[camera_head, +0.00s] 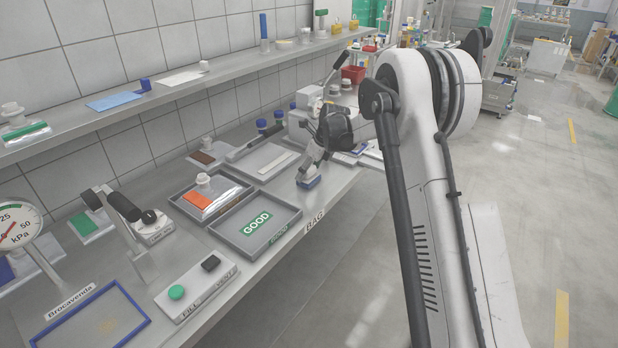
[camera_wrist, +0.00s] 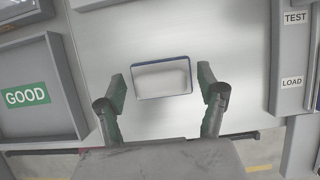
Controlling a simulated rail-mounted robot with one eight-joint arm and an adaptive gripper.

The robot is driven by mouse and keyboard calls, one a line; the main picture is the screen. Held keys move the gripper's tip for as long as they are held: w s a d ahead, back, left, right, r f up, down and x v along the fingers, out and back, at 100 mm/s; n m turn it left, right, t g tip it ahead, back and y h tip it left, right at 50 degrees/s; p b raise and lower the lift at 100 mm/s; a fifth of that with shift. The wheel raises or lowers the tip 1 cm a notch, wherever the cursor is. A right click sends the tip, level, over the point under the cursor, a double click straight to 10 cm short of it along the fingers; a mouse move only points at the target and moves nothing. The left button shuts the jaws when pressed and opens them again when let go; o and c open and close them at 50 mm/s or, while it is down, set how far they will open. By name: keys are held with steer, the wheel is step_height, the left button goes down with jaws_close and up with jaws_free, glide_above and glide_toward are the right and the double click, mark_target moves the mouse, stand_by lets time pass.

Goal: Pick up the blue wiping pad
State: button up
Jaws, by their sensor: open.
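A small block with blue sides and a pale grey top, which looks like the blue wiping pad (camera_head: 308,183), lies on the bench near its front edge. In the wrist view the pad (camera_wrist: 162,78) shows as a pale rectangle with a thin blue rim. My gripper (camera_head: 309,170) is above it, pointing down. In the wrist view my gripper (camera_wrist: 162,86) is open and empty, with one finger on either side of the pad and a gap on both sides. How far the fingertips are above the bench is hard to tell.
A grey tray marked GOOD (camera_wrist: 69,119) is left of the pad, and a panel marked TEST and LOAD (camera_wrist: 291,60) is right. Bare bench surrounds the pad. A separate flat blue sheet (camera_head: 113,101) lies on the upper shelf (camera_head: 215,76). Bottles with blue caps stand behind.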

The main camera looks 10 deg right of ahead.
steer(key=c, duration=1.4)
steer(key=shift+o, duration=0.2)
steer(key=shift+r, duration=0.2)
steer(key=shift+r, duration=0.25)
steer(key=r, duration=0.3)
steer(key=shift+s+a+r, duration=0.2)
steer(key=shift+a+r, duration=0.05)
steer(key=shift+r, duration=0.1)
steer(key=s+a+r, duration=0.4)
steer(key=s+a, duration=0.1)
steer(key=s+a+r, duration=0.2)
steer(key=a, duration=0.1)
steer(key=shift+s+a+r+b, duration=0.15)
steer(key=shift+r+b, duration=0.1)
steer(key=shift+b, duration=0.1)
